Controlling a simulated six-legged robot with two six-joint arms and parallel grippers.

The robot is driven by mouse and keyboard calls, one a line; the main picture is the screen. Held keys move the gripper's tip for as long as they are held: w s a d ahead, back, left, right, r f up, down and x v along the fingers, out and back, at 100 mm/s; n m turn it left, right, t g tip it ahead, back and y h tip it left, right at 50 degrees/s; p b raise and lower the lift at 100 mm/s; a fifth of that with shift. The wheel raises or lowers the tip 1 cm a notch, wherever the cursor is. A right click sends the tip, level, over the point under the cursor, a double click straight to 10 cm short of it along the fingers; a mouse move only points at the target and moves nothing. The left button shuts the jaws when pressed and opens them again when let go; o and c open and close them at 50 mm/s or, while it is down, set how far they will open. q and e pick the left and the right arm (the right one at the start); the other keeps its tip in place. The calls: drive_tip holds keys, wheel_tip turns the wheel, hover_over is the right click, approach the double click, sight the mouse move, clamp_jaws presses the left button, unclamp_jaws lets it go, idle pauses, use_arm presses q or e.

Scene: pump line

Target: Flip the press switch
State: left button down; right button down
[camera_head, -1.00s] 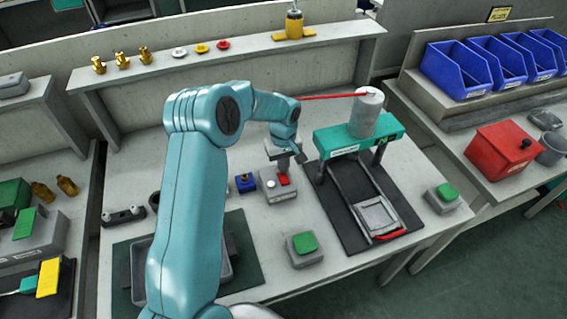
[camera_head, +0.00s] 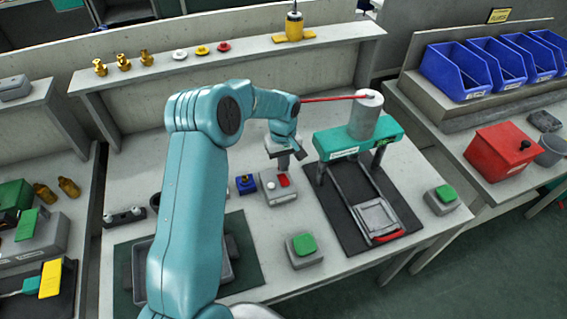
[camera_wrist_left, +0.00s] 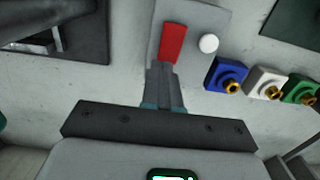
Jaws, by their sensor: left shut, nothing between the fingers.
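The press switch is a red rocker (camera_head: 283,181) on a small grey box (camera_head: 276,194) that also carries a white round knob. My left gripper (camera_head: 284,162) is just behind the box in the head view, pointing down, with its fingers shut and empty. In the left wrist view, the shut fingertips (camera_wrist_left: 161,69) reach to the near end of the red rocker (camera_wrist_left: 173,42). I cannot tell whether they touch it. The press (camera_head: 345,140), with a teal top and grey cylinder, stands right of the box.
A green button (camera_head: 304,244) sits in front of the switch box, and another (camera_head: 446,194) is at the right. A blue block (camera_head: 245,184) with a brass fitting is close left of the box. A red container (camera_head: 501,151) stands on the right bench.

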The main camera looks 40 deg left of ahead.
use_arm(q)
drive_tip(key=shift+r, duration=0.1)
